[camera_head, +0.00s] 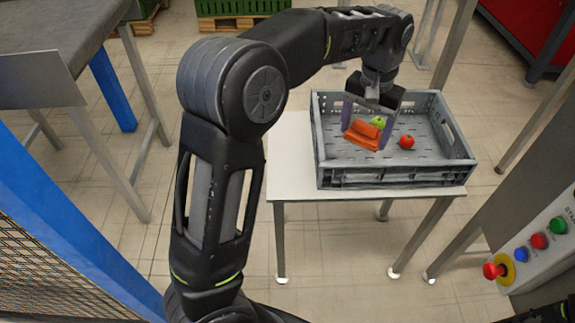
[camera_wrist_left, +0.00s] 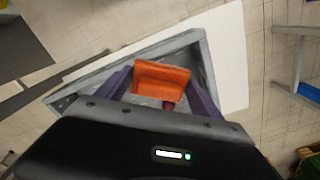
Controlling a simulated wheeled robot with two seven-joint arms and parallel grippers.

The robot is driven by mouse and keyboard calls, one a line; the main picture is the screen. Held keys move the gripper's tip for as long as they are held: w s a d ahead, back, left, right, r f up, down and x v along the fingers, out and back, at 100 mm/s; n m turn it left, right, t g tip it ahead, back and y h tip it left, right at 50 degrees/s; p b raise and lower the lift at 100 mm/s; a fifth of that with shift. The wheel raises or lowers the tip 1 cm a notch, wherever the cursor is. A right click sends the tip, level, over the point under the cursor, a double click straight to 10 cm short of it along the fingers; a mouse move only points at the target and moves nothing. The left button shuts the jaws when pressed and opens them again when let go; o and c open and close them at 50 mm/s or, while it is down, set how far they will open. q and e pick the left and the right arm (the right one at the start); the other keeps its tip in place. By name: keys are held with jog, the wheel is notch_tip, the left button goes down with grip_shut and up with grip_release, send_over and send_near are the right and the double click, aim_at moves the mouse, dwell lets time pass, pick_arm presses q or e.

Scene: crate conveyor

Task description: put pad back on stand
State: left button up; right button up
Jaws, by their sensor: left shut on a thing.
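My left gripper (camera_head: 366,133) is shut on an orange pad (camera_head: 362,136), which sits between its two purple fingers. The gripper holds the pad tilted over the left part of a grey crate (camera_head: 400,178); whether it touches the crate floor cannot be told. The left wrist view shows the pad (camera_wrist_left: 162,78) between the fingers, with the crate behind it. No stand can be made out for sure; a grey panel (camera_head: 545,255) at the right edge has cut-off lettering. My right gripper is not in view.
The crate stands on a white table (camera_head: 290,185) and holds a green fruit (camera_head: 378,121) and a red one (camera_head: 407,142). The panel carries several coloured buttons and a red emergency knob (camera_head: 492,271). A conveyor (camera_head: 60,50) and blue post (camera_head: 75,240) stand left.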

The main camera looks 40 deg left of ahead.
pick_arm(q)
jog(key=a+n, duration=0.2)
jog(key=a, duration=0.1)
jog(key=s+a+r+n+p, duration=0.1)
jog(key=a, duration=0.1)
jog(key=s+a+n, duration=0.1)
jog(key=a+n, duration=0.1)
jog(key=a, duration=0.1)
jog(key=shift+s+a+r+n, duration=0.15)
jog(key=shift+a+r+n, duration=0.15)
jog(key=shift+a+r, duration=0.1)
jog(key=s+a+r+n+p, duration=0.1)
jog(key=s+a+n, duration=0.2)
jog(key=a+n, duration=0.3)
jog(key=shift+s+a, duration=0.35)
jog(key=shift+a, duration=0.4)
jog(key=shift+f, duration=0.1)
jog(key=b, duration=0.2)
send_over(289, 167)
notch_tip(289, 167, down, 13)
jog(key=shift+f, duration=0.1)
jog(key=shift+f, duration=2.25)
jog(key=shift+f, duration=0.1)
